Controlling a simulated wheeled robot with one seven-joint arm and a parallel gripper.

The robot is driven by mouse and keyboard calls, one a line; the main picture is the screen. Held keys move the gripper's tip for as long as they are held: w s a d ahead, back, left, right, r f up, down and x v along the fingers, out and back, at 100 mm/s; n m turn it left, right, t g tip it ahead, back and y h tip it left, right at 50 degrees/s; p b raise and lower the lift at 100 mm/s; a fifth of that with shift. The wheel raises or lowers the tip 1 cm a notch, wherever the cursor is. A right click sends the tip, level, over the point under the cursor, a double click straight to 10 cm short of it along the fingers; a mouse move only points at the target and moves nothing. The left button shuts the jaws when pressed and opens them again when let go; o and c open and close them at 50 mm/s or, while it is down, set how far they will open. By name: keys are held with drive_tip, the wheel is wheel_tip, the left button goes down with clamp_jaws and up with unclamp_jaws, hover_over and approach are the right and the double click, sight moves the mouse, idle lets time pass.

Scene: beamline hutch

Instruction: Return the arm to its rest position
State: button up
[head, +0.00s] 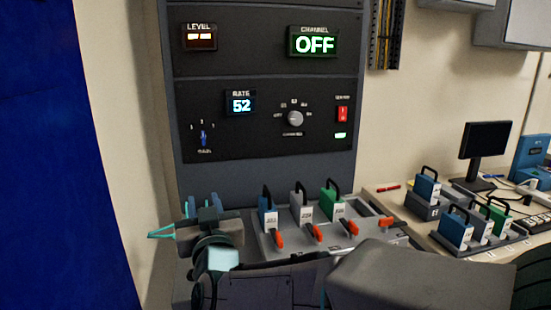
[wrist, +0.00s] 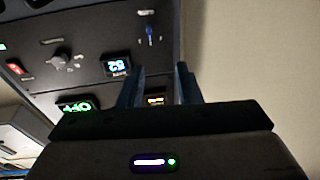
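My gripper (wrist: 159,85) shows in the wrist view with its two blue fingers apart and nothing between them. Behind the fingers are the dark panel and the pale wall, seen upside down. In the head view my arm is folded low in front of the panel. Its end is at the lower left, beside the left end of the grey rack (head: 265,243). It looks clear of the modules there. How far the fingers are from the panel is hard to tell.
The instrument panel (head: 260,180) has a CHANNEL display (head: 313,42) reading OFF and a RATE display (head: 240,103) reading 52. Blue, grey and green handled modules stand in the rack. A bench with a monitor (head: 486,141) is at right, a blue curtain (head: 60,150) at left.

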drive_tip(key=s+d+f+g+h+p, duration=0.2)
drive_tip(key=d+g+p, duration=0.2)
drive_tip(key=d, duration=0.4)
drive_tip(key=s+d+f+g+h+p, duration=0.1)
drive_tip(key=d+g+p, duration=0.35)
drive_tip(key=d, duration=0.25)
drive_tip(key=s+d+f+m+g+h+p, duration=0.2)
drive_tip(key=s+d+g, duration=0.5)
drive_tip(key=s+d, duration=0.6)
drive_tip(key=s+m+h+p, duration=0.1)
drive_tip(key=m+p, duration=0.1)
drive_tip(key=p, duration=0.1)
drive_tip(key=shift+s+d+h, duration=0.4)
